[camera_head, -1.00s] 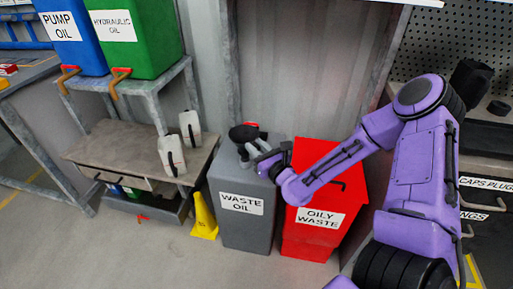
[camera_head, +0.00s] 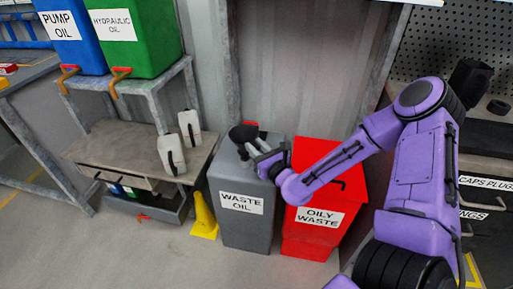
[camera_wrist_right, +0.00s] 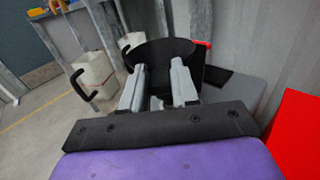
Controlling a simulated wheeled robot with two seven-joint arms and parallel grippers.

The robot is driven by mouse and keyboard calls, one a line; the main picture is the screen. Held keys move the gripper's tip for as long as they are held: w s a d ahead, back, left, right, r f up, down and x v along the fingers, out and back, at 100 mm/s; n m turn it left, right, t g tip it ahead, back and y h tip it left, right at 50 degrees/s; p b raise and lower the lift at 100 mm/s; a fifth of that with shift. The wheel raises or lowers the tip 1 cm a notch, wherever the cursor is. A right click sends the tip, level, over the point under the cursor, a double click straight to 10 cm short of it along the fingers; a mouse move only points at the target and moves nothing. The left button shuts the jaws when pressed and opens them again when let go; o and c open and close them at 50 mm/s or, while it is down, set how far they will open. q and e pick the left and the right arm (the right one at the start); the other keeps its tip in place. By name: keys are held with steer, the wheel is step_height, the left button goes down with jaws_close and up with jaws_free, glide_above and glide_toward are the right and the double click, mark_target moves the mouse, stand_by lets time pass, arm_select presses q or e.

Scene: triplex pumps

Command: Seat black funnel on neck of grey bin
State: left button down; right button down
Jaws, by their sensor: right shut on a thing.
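The black funnel (camera_head: 243,132) is at the top of the grey bin (camera_head: 243,230), which is labelled WASTE OIL. My right gripper (camera_head: 257,149) reaches in from the right over the bin's top and is shut on the funnel. In the right wrist view the funnel (camera_wrist_right: 158,52) is just beyond the two grey fingers of the gripper (camera_wrist_right: 158,88), wide mouth up. The bin's grey top (camera_wrist_right: 232,88) shows behind it to the right. The neck is hidden, so I cannot tell whether the funnel sits in it. My left gripper is not in view.
A red OILY WASTE bin (camera_head: 315,235) stands right of the grey bin. A yellow cone (camera_head: 203,218) stands at its left. Two white jugs (camera_head: 171,155) stand on a low bench (camera_head: 115,150). A grey wall is close behind.

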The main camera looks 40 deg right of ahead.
steer(key=shift+f+b, duration=1.5)
steer(key=shift+f, duration=0.35)
steer(key=c, duration=0.8)
jaws_free()
steer(key=shift+r, duration=0.1)
steer(key=shift+s, duration=0.15)
steer(key=s, duration=0.3)
steer(key=s+p, duration=0.1)
steer(key=s, duration=0.3)
steer(key=s+p, duration=0.1)
steer(key=s, duration=0.2)
steer(key=shift+s+a, duration=0.2)
steer(key=shift+a, duration=0.2)
